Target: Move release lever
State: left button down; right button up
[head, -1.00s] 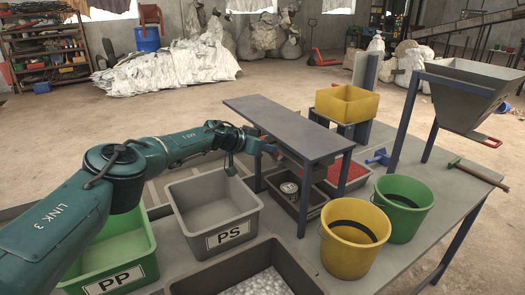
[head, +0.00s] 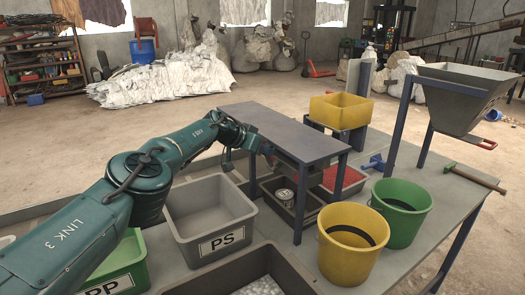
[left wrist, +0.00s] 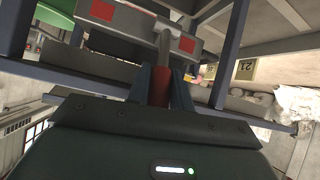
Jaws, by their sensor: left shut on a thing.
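The release lever shows in the left wrist view as a grey shaft with a red grip (left wrist: 160,86). Its shaft runs up to a grey housing with red squares (left wrist: 135,22) under the bench. My left gripper (left wrist: 162,90) has a finger on each side of the red grip and is shut on it. In the head view my left gripper (head: 266,151) reaches under the left edge of the grey bench (head: 285,132), and the lever is mostly hidden there. My right gripper is in neither view.
A grey PS bin (head: 210,218) and a green PP bin (head: 125,275) stand below my left arm. A dark tray (head: 302,222) sits under the bench. Yellow (head: 347,245) and green (head: 402,212) buckets stand to the right, with a grey hopper (head: 460,92) behind them.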

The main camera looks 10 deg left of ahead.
pick_arm(q)
jog(key=c, duration=1.3)
grip_release()
jog(key=shift+o, duration=0.2)
jog(key=shift+r, duration=0.1)
jog(key=shift+s+a+r+p, duration=0.3)
jog(key=shift+a+r+p, duration=0.15)
jog(key=shift+p, duration=0.25)
jog(key=p+v, duration=0.1)
jog(key=v, duration=1)
jog(key=shift+s, duration=0.4)
jog(key=shift+c, duration=0.4)
